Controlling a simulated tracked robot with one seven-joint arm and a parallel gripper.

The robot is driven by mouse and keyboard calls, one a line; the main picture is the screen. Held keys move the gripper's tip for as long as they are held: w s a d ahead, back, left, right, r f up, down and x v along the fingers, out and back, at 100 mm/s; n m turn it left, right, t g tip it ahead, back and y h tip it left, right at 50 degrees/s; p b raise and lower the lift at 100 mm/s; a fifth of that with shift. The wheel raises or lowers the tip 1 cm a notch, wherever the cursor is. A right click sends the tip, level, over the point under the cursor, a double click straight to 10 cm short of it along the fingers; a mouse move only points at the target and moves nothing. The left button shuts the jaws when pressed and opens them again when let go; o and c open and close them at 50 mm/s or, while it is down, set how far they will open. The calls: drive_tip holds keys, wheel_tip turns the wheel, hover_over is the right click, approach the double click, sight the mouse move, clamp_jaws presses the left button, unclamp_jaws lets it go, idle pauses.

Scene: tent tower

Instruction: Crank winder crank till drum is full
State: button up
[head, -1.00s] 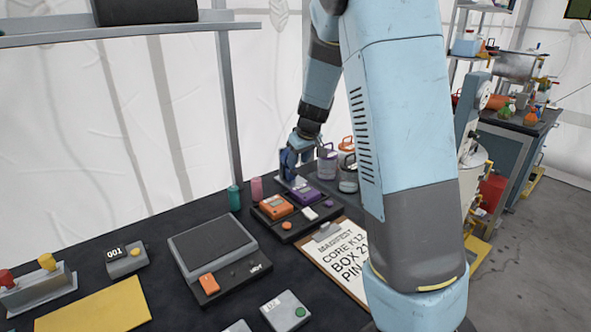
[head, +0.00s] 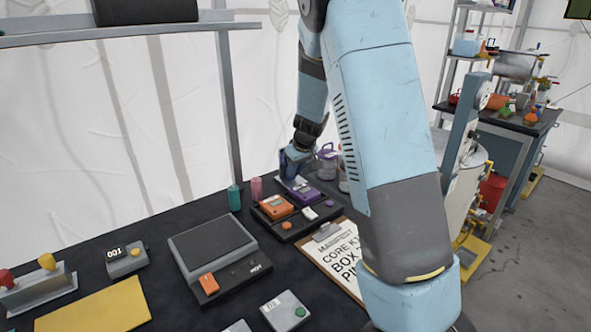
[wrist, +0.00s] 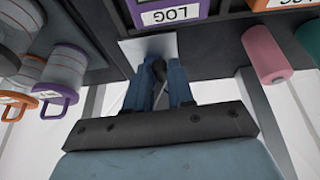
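My gripper (wrist: 158,80) is at the back of the dark bench, beside the purple-trimmed device. In the head view its blue fingers (head: 291,163) are low over a small pale plate (head: 287,181). In the wrist view a dark rounded knob (wrist: 159,70), seemingly the winder crank's handle, sits between the two blue fingertips, which look closed on it. The pale plate also shows behind it in the wrist view (wrist: 140,48). The drum and how full it is cannot be made out; my gripper and arm hide much of this spot.
Purple (head: 303,193) and orange (head: 277,206) devices stand close in front. Pink (head: 256,188) and teal (head: 235,198) cylinders stand left, and lidded jars (head: 327,164) right. A clipboard (head: 337,262) lies nearer. A shelf post (head: 230,110) rises behind.

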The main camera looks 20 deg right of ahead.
clamp_jaws()
drive_tip(key=shift+r+y, duration=0.1)
drive_tip(key=shift+y, duration=0.3)
drive_tip(key=shift+r+m+g+y, duration=0.25)
drive_tip(key=shift+m+g+y, duration=0.25)
drive_tip(key=shift+y, duration=0.7)
drive_tip(key=y, duration=0.2)
drive_tip(key=g+y, duration=0.1)
drive_tip(key=y, duration=0.1)
drive_tip(key=shift+r+m+g, duration=0.3)
drive_tip(key=shift+r, duration=0.05)
drive_tip(key=y, duration=0.2)
drive_tip(key=m+g+y, duration=0.1)
drive_tip(key=y, duration=0.1)
drive_tip(key=shift+d+r, duration=0.15)
drive_tip(key=shift+r, duration=0.15)
drive_tip(key=y, duration=0.1)
drive_tip(key=m+y, duration=0.1)
drive_tip(key=y, duration=0.2)
drive_tip(key=shift+w+d+r+m+g, duration=0.15)
drive_tip(key=shift+d+r+m+g, duration=0.15)
drive_tip(key=shift+g, duration=0.1)
drive_tip(key=shift+y, duration=0.3)
drive_tip(key=shift+o, duration=2.2)
unclamp_jaws()
drive_tip(key=shift+a, duration=0.15)
